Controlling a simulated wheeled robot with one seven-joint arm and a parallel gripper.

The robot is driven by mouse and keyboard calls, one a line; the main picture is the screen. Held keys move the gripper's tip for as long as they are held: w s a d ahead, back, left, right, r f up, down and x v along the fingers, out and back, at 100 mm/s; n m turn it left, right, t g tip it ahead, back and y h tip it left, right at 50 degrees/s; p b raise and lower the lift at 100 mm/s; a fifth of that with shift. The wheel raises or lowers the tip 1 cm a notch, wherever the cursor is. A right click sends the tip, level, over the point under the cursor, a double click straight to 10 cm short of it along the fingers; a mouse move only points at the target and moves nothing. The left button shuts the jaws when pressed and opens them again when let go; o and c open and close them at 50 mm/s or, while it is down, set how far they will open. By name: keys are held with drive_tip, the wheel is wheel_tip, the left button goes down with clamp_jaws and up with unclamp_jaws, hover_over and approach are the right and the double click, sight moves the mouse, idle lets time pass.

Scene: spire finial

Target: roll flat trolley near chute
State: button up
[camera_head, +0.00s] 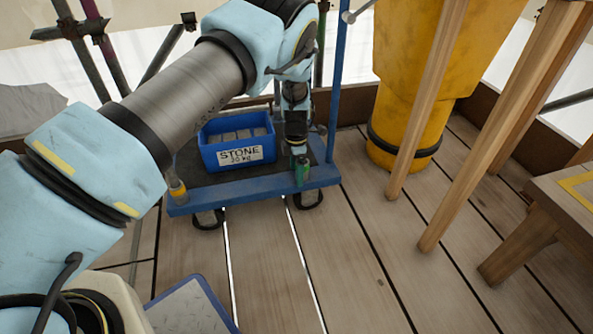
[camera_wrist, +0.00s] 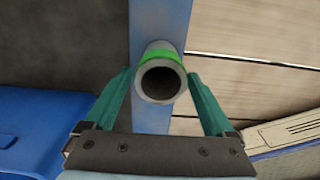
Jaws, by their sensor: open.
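The flat trolley (camera_head: 258,192) has a blue frame, a dark deck and black wheels, and stands on the planks. A short tube socket with a green band (camera_head: 302,172) is at its front right corner. In the wrist view this socket (camera_wrist: 161,77) stands between my fingers, open end toward the camera, with the blue frame (camera_wrist: 168,16) beneath. My gripper (camera_head: 298,150) is open around the socket; gaps show at both fingers in the wrist view (camera_wrist: 163,92). The yellow chute (camera_head: 408,75) is right of the trolley, its lower end near the planks.
A blue bin labelled STONE (camera_head: 211,153) holds grey blocks on the trolley deck. Wooden legs (camera_head: 455,150) stand in front of the chute, and a wooden bench (camera_head: 553,205) is at right. A blue-edged panel (camera_head: 190,308) is at the bottom.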

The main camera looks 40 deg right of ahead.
wheel_tip(320, 180, up, 11)
drive_tip(key=p, duration=0.3)
drive_tip(key=shift+f, duration=0.1)
idle(0.4)
